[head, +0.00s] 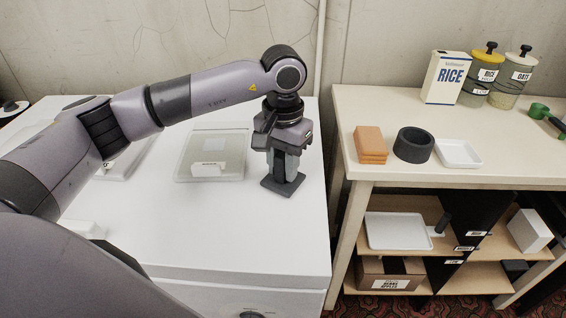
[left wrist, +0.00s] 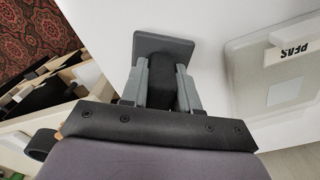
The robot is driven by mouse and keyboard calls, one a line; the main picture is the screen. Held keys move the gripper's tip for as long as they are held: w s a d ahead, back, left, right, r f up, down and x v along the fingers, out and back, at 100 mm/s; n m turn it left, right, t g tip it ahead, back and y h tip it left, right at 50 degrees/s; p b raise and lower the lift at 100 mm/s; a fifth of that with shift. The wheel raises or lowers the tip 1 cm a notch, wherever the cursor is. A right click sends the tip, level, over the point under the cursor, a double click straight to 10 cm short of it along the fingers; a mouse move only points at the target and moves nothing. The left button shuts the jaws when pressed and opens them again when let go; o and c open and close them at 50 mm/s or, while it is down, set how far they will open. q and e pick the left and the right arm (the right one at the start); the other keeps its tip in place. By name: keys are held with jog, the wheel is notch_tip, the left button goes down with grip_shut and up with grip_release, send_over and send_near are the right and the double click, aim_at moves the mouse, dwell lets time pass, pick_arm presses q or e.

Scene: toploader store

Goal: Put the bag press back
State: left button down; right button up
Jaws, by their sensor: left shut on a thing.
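The bag press is a dark grey piece with a flat square plate (head: 283,186) and an upright block between my fingers. In the left wrist view its plate (left wrist: 163,44) shows beyond the fingertips. My left gripper (head: 284,165) is shut on the block, pointing down, with the plate below the fingertips. The press is upright over the white top (head: 230,225), near its right edge. I cannot tell whether the plate touches the top or hangs just above it. My right gripper is not in view.
A clear lidded bin (head: 185,170) lies left of the press; its label reads PEAS in the left wrist view. A gap separates the wooden table (head: 420,110) at right, holding orange blocks (head: 370,143), a black ring (head: 413,145) and a white dish (head: 458,153). Shelves (head: 410,203) sit below.

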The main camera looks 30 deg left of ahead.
aim_at(283, 154)
pick_arm(q)
jog(key=shift+f+b, duration=0.35)
jog(key=shift+b, duration=0.05)
jog(key=shift+c, duration=2.2)
grip_release()
notch_tip(283, 154, up, 12)
jog(key=p, duration=0.7)
